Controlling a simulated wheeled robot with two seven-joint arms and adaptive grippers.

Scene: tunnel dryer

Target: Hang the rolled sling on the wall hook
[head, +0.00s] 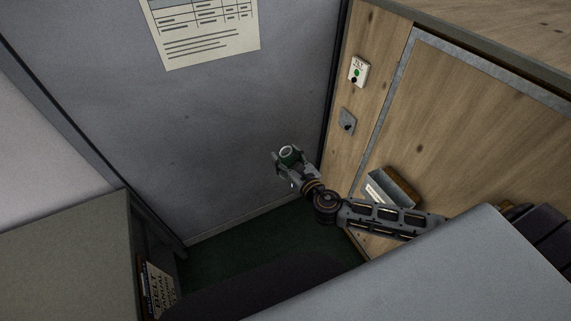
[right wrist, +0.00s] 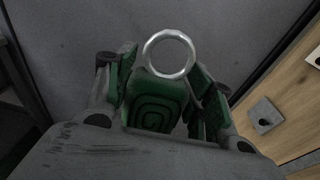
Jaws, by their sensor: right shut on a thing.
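The rolled sling (right wrist: 156,100) is a green coil with a metal ring (right wrist: 171,53) standing at its top. My right gripper (head: 287,160) is shut on the sling, holding it in the air in front of the grey wall, with the ring facing up. In the right wrist view the fingers sit on both sides of the roll. The wall hook (head: 347,122) is a grey plate with a small dark peg on the wooden panel, to the right of the gripper and apart from it. The hook plate also shows in the right wrist view (right wrist: 265,114). My left gripper is out of view.
A white switch box (head: 358,71) with a green button is above the hook plate. A grey open box (head: 378,190) is on the wooden panel near my right arm. A paper notice (head: 205,32) hangs on the grey wall. A shelf with books (head: 158,288) is at lower left.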

